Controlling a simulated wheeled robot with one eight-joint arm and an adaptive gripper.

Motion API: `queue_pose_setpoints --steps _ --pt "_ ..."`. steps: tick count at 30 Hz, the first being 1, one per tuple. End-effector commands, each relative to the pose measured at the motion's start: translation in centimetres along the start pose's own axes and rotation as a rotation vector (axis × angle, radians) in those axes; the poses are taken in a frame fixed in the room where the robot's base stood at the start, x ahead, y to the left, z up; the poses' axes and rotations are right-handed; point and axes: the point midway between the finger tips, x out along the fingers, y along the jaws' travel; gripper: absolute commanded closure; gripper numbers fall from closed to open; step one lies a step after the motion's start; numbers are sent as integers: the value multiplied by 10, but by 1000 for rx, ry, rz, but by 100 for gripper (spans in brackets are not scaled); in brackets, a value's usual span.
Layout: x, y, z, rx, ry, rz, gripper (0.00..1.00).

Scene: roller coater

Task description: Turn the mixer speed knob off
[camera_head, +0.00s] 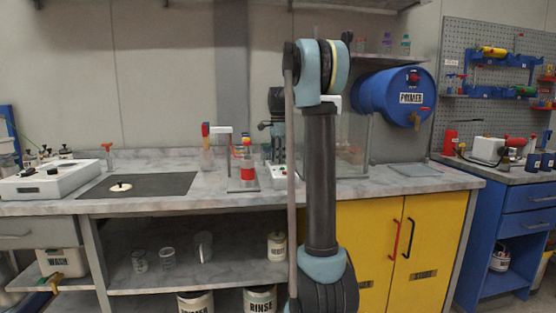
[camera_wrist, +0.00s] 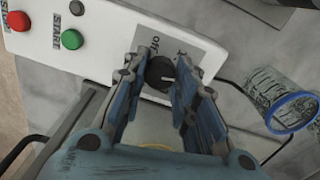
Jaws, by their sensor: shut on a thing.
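The mixer speed knob (camera_wrist: 158,73) is a dark round knob with a light pointer line, on a grey label plate (camera_wrist: 185,47) of a white control box (camera_wrist: 105,35). Lettering beside it is partly covered and seems to read OFF. My gripper (camera_wrist: 160,70) is shut on the knob, one blue finger on each side of it. The box also bears a green START button (camera_wrist: 72,39) and a red STOP button (camera_wrist: 18,21). In the head view the white box (camera_head: 281,172) shows on the bench, partly behind my arm; the knob cannot be made out there.
A glass beaker with a blue rim (camera_wrist: 292,112) stands right of the box in the wrist view. On the bench (camera_head: 150,207), a stand with a red part (camera_head: 246,172) is left of the box. A blue drum (camera_head: 393,97) is at right.

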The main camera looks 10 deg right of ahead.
Motion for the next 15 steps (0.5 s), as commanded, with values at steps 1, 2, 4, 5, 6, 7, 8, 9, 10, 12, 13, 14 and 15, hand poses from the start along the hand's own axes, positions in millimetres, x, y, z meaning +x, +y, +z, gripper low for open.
queue_pose_setpoints --steps 1,2,4,5,6,7,8,9,10,12,13,14,15 --pt "0 -1 0 -18 0 -2 97" --pt "0 -1 0 -31 1 -2 97" --pt "0 -1 1 -70 2 -3 97" --pt "0 -1 1 -89 2 -3 97" --pt "0 -1 1 -118 3 -3 97" --pt "0 -2 1 -141 4 -3 97" --pt "0 -2 1 -164 4 -3 97" --pt "0 -2 1 -199 5 -3 97" --pt "0 -2 1 -225 6 -3 97" --pt "0 -2 1 -290 8 -4 97" --pt "0 -2 2 -319 9 -4 97" --pt "0 -2 2 -348 10 -4 97" --pt "0 -2 2 -386 11 -4 97"
